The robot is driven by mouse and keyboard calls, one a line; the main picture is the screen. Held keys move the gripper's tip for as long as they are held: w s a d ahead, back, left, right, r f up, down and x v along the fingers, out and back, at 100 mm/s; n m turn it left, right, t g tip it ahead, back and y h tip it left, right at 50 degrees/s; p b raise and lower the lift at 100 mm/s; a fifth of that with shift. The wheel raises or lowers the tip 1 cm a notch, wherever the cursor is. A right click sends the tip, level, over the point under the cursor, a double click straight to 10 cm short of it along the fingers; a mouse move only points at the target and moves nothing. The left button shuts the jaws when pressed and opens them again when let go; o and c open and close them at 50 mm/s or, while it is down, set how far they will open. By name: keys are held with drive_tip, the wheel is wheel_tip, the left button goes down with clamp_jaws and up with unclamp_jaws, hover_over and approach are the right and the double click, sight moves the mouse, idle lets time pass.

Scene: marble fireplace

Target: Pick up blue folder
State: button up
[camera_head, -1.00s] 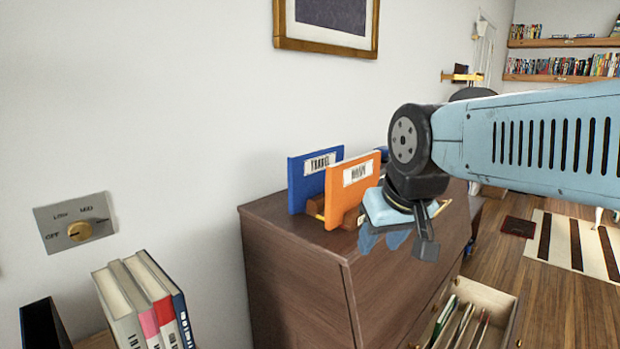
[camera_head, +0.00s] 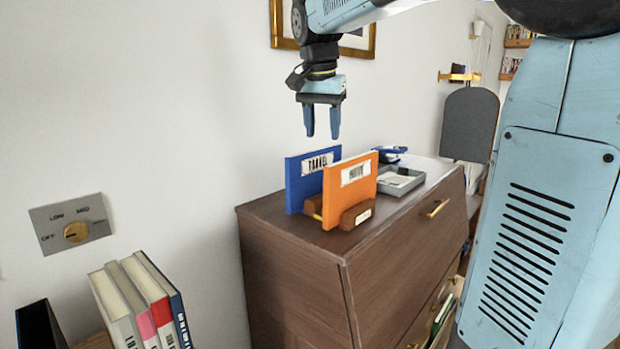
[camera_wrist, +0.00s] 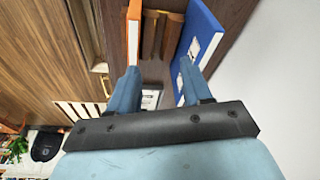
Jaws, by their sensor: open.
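The blue folder (camera_head: 299,181) stands upright on top of the dresser near the wall, with a white label on its front. It also shows in the wrist view (camera_wrist: 203,30). An orange folder (camera_head: 349,205) stands upright just in front of it, also in the wrist view (camera_wrist: 134,22). A wooden holder (camera_head: 352,215) sits at their base. My gripper (camera_head: 322,136) is open and empty, pointing down above the folders. In the wrist view its fingers (camera_wrist: 157,88) are apart, with the blue folder near the right finger.
The wooden dresser (camera_head: 292,262) bears a grey tray (camera_head: 400,180) behind the folders. A framed picture (camera_head: 357,42) hangs on the wall. Several books (camera_head: 140,300) stand at lower left beside a wall dial (camera_head: 76,232).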

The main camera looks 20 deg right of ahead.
drive_tip(key=w+m, duration=0.1)
drive_tip(key=w, duration=0.2)
drive_tip(key=w+r+m+g, duration=0.1)
drive_tip(key=w, duration=0.3)
drive_tip(key=w+m, duration=0.1)
drive_tip(key=w, duration=0.2)
drive_tip(key=shift+w+d+r+m, duration=0.2)
drive_tip(key=shift+w+r+m, duration=0.1)
drive_tip(key=shift+w+f, duration=0.1)
drive_tip(key=shift+w, duration=0.45)
hover_over(317, 164)
drive_tip(key=w, duration=0.1)
drive_tip(key=shift+g, duration=0.3)
drive_tip(key=f, duration=0.7)
drive_tip(key=shift+w+a+f, duration=0.15)
drive_tip(key=shift+a+f, duration=0.1)
drive_tip(key=shift+f, duration=0.15)
drive_tip(key=shift+d+f, duration=0.2)
drive_tip(key=shift+f, duration=1.25)
drive_tip(key=shift+d+f, duration=0.15)
drive_tip(key=shift+f, duration=1.25)
drive_tip(key=shift+f, duration=0.1)
clamp_jaws()
